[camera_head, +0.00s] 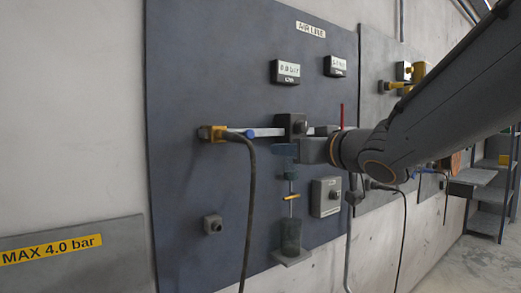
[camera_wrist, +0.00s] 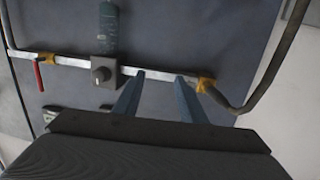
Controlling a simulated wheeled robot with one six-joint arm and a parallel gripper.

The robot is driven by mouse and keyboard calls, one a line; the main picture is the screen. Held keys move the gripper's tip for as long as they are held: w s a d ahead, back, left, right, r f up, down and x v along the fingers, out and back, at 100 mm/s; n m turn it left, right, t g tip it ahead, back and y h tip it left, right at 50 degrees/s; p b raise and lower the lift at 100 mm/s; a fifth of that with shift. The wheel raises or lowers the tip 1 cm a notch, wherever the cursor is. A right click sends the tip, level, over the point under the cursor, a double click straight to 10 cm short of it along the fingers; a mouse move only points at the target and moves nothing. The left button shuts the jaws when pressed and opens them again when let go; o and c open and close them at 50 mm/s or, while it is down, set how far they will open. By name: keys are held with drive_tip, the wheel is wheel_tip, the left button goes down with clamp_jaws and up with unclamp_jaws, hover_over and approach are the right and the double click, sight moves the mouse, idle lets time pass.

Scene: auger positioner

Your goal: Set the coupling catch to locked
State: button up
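The coupling also shows in the wrist view (camera_wrist: 206,85), just beyond the right fingertip. My gripper (camera_wrist: 160,77) is open and empty, its two blue fingers apart and pointing at the pipe between the dark block and the coupling. I cannot tell whether they touch anything, nor the catch's setting.
A dark block with a knob (camera_head: 293,126) sits mid-pipe, left of a red lever (camera_head: 341,115). Two display boxes (camera_head: 285,72) are above. A dark cup (camera_head: 291,234) stands on a bracket below. The hose (camera_head: 249,205) hangs down the panel (camera_head: 185,90).

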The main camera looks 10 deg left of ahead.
sight(251, 133)
drive_tip(key=shift+w+a+r+n+g+y, duration=0.2)
drive_tip(key=shift+w+a+r+y, duration=0.3)
drive_tip(key=shift+a, duration=1.1)
drive_tip(key=shift+w+a+r+n+g+y, duration=0.1)
drive_tip(key=shift+w+a+r+n+y, duration=0.4)
drive_tip(key=shift+a, duration=1.05)
drive_tip(key=shift+w+a+r+n+g+y, duration=0.1)
drive_tip(key=shift+w+a+r, duration=0.2)
drive_tip(key=shift+a+r, duration=0.9)
drive_tip(key=shift+a+f, duration=0.4)
drive_tip(key=shift+f, duration=0.05)
